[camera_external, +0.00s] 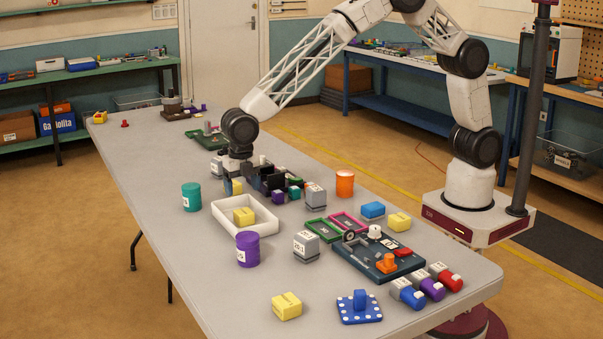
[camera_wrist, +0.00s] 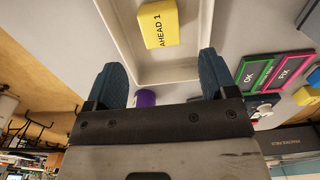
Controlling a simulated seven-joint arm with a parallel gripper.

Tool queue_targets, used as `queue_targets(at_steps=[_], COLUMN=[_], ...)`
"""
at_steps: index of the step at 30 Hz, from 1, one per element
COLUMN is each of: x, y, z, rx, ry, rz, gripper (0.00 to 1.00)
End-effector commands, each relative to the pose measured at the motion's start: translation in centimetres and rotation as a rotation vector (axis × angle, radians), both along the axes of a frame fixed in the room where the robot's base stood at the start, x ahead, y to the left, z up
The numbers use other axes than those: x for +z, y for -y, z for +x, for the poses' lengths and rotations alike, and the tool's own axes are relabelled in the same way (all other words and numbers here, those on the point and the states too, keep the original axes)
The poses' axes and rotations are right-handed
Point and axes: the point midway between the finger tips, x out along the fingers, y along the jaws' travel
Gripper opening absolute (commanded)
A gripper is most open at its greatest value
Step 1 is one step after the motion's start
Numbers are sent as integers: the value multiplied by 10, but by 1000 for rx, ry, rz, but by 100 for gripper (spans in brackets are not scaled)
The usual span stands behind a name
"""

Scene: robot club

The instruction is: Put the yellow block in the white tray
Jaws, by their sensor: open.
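A yellow block (camera_external: 244,216) lies inside the white tray (camera_external: 272,229), resting on its floor. In the wrist view the yellow block (camera_wrist: 158,23) shows the label "AHEAD 1", and the white tray (camera_wrist: 187,73) surrounds it. My gripper (camera_external: 242,174) is beyond the tray in the outside view, above the table. In the wrist view my gripper (camera_wrist: 161,72) has its two dark fingers wide apart with nothing between them; the yellow block is apart from them. Other yellow blocks stand just behind the tray (camera_external: 237,187), at the right (camera_external: 399,221) and at the front (camera_external: 286,306).
A teal canister (camera_external: 191,197) and a purple canister (camera_external: 248,249) flank the tray. An orange canister (camera_external: 345,183), grey blocks and a dark board (camera_external: 365,263) with parts stand to the right. The table's left front (camera_external: 190,290) is clear.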

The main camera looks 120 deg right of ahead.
Motion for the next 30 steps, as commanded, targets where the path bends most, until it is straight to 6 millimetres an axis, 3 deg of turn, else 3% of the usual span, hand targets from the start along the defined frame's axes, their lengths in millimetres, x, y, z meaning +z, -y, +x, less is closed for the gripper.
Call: queue_targets(at_steps=[10, 30], x=[32, 35], y=[0, 0], z=[0, 0], rx=[0, 0], ry=[-1, -1], rz=[0, 0], gripper=[78, 78])
